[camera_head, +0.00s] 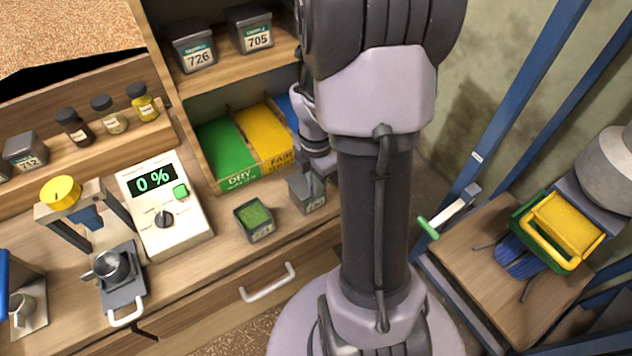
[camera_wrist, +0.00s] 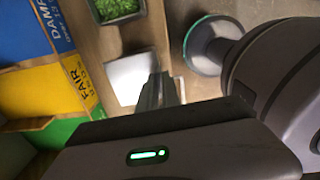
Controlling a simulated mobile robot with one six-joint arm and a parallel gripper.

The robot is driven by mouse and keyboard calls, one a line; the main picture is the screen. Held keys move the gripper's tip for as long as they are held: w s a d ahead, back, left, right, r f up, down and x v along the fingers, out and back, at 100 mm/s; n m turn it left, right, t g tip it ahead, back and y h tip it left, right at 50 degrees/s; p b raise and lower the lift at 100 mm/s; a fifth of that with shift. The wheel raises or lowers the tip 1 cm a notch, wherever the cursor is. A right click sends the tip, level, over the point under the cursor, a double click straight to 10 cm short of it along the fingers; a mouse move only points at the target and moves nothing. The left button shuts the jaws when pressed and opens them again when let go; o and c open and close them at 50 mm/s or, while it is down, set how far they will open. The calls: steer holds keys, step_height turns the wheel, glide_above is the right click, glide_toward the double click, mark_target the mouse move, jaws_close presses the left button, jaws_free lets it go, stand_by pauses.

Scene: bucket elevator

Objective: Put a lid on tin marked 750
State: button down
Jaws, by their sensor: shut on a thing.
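An open grey tin (camera_head: 255,218) with green contents stands on the worktop. Its label number is too small to read surely as 750. It also shows at the top of the wrist view (camera_wrist: 116,8). My gripper (camera_head: 318,182) is just right of it, low over the worktop and partly hidden by my arm. In the wrist view, my gripper (camera_wrist: 162,90) meets a pale grey square, seemingly a lid (camera_wrist: 130,78), and appears shut on it. A second grey tin (camera_head: 306,197) with a white label shows under the gripper in the head view; its number is unreadable.
Tins 726 (camera_head: 194,50) and 705 (camera_head: 250,30) stand on the upper shelf. Green (camera_head: 226,150) and yellow (camera_head: 264,136) bins sit below. A scale-like box reading 0 % (camera_head: 165,205) stands left of the open tin. Worktop between them is clear.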

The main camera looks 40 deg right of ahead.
steer(key=shift+f, duration=0.35)
steer(key=c, duration=1.6)
jaws_free()
steer(key=shift+o, duration=0.2)
step_height(320, 180, up, 13)
steer(key=p, duration=0.6)
steer(key=a+r+m+t, duration=0.2)
steer(key=a+r+m, duration=0.5)
steer(key=a+r, duration=0.15)
steer(key=s+a+r+m+t+y, duration=0.1)
steer(key=s+a+r+m+t, duration=0.2)
steer(key=a+m, duration=0.45)
steer(key=s+a+r+m+t+y, duration=0.1)
steer(key=s+a+r+m, duration=0.2)
steer(key=s+a+m, duration=0.4)
steer(key=shift+n, duration=0.45)
steer(key=b+x, duration=0.5)
steer(key=shift+w+a+f, duration=0.15)
steer(key=shift+f, duration=0.2)
